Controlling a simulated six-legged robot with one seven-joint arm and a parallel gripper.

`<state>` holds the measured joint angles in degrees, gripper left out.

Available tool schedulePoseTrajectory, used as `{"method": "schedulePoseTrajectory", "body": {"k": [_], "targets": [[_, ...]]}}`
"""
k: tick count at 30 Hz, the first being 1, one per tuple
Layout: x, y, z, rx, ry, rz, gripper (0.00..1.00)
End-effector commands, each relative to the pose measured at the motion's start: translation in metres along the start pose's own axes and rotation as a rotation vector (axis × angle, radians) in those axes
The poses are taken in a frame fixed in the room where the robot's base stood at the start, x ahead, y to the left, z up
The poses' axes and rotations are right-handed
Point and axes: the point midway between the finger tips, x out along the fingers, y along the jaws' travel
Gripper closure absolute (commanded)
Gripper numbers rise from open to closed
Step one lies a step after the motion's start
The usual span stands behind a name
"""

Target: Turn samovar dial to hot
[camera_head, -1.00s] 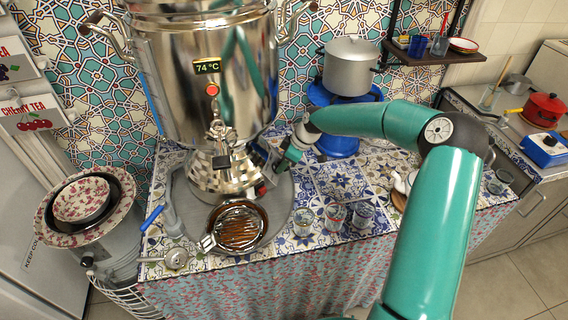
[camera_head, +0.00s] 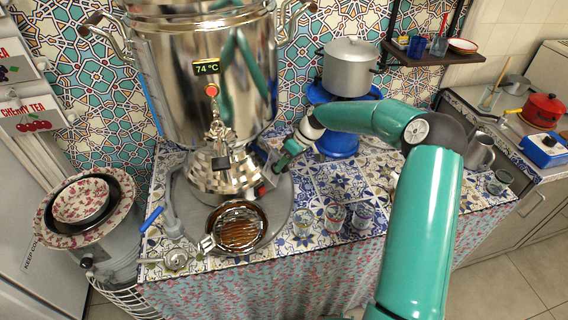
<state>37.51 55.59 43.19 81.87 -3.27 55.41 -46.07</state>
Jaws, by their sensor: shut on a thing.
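The large silver samovar (camera_head: 180,90) stands at the back left of the table. Its small display (camera_head: 207,68) reads 74 °C, and a round red button or light (camera_head: 211,90) sits below it. The tap (camera_head: 218,130) is at its front. My gripper (camera_head: 268,178) reaches in from the right to the lower right side of the samovar's checkered base. It is shut on what appears to be the dial, which the fingers mostly hide. A small red part (camera_head: 260,192) shows just below the fingertips. The dial's markings and setting cannot be read.
A strainer over a brown bowl (camera_head: 237,228) stands in front of the base. Several small glasses (camera_head: 334,217) are right of it. A grey pot (camera_head: 349,68) on a blue stand is behind my arm. A metal jug (camera_head: 481,152) is near my elbow.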

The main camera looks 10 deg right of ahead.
Motion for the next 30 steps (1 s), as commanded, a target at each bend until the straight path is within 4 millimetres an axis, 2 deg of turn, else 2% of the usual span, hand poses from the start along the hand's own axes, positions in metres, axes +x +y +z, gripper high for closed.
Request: {"method": "schedulePoseTrajectory", "body": {"k": [5,6,7,16,20,23,30], "targets": [[-0.001,-0.001,-0.002,-0.002,0.003,0.001,0.94],[-0.001,-0.001,-0.002,-0.002,0.003,0.001,0.70],[-0.001,0.000,-0.002,-0.002,0.003,0.001,0.65],[-0.001,0.000,-0.001,-0.001,0.001,0.001,0.65],[-0.011,0.001,-0.001,-0.001,0.002,0.003,0.65],[-0.026,0.001,-0.001,-0.001,0.003,0.005,0.65],[-0.079,0.001,-0.001,-0.001,0.003,0.006,0.65]]}}
